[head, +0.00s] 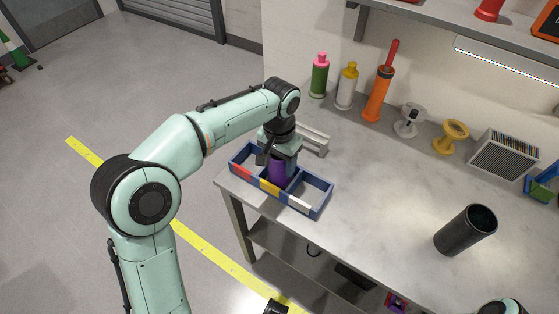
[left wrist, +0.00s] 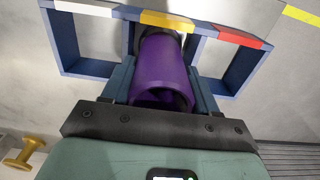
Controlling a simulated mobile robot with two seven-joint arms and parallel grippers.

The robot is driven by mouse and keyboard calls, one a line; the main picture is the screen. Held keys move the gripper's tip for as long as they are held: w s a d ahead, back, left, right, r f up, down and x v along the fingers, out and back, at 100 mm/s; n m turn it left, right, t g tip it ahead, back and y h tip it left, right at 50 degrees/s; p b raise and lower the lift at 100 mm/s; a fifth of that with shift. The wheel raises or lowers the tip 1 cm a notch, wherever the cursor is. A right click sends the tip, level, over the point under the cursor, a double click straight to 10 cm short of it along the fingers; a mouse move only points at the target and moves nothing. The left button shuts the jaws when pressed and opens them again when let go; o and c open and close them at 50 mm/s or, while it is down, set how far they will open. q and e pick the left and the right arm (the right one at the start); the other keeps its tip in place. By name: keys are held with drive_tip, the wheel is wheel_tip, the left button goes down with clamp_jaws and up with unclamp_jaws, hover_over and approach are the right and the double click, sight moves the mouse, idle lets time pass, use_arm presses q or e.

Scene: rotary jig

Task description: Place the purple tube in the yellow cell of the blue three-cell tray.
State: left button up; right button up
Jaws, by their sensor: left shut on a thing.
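The blue three-cell tray (head: 318,211) lies near the left edge of the bench. Its cells are marked red, yellow (head: 270,187) and white; yellow is the middle one. My left gripper (head: 281,158) points down over the tray and is shut on the purple tube (head: 279,171). The tube is upright at the middle cell. In the left wrist view, the purple tube (left wrist: 165,72) sits between the fingers, its far end at the yellow mark (left wrist: 167,21). Whether it touches the cell floor is hidden. My right gripper is not in view.
A grey bracket-like part (head: 314,138) stands just behind the tray. Green, white and orange bottles (head: 378,93) line the wall. A black cylinder (head: 465,230) stands on the right. The bench between tray and cylinder is clear.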

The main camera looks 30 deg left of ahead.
use_arm(q)
drive_tip(key=shift+f, duration=0.1)
drive_tip(key=o, duration=1.3)
drive_tip(key=shift+c, duration=0.2)
wheel_tip(320, 180, up, 12)
drive_tip(key=p, duration=0.3)
